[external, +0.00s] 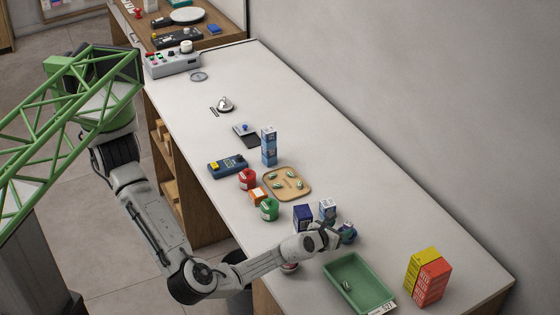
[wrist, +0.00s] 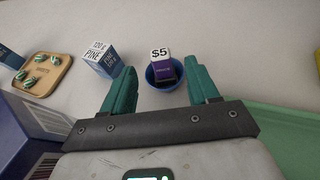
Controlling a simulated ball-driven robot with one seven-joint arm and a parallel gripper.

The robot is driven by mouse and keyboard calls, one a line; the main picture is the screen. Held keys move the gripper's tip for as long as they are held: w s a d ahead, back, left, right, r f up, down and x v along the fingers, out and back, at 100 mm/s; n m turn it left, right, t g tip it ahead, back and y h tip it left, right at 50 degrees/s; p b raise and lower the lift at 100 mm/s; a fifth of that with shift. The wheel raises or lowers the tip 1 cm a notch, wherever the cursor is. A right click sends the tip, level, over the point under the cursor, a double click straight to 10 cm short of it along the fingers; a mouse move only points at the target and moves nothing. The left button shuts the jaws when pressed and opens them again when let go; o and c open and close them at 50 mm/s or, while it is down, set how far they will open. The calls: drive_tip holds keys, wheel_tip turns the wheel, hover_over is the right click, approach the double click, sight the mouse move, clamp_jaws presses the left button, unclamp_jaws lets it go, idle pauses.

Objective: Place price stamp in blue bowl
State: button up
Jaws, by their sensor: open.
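The blue bowl (wrist: 151,79) stands on the counter just beyond my fingertips in the wrist view; in the external view the bowl (external: 349,234) is partly hidden by my gripper. The price stamp (wrist: 161,60), with a white "$5" face and a dark purple body, appears upright inside the bowl. My gripper (wrist: 162,82) has its two green fingers spread wide, one to each side of the bowl and stamp in the picture. The fingers are open and no thing is clamped between them. I cannot tell whether they touch the bowl.
A blue-and-white box (wrist: 100,58) stands left of my fingers, and a dark blue box (external: 303,217) is close by. A green tray (external: 357,285) lies in front, with yellow and red boxes (external: 428,277) to its right. A wooden tray (external: 289,173) is further back.

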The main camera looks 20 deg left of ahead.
drive_tip(key=b+v, duration=0.1)
drive_tip(key=v, duration=0.4)
drive_tip(key=shift+s+a+r, duration=0.1)
drive_tip(key=shift+s+a, duration=0.1)
drive_tip(key=shift+s, duration=0.1)
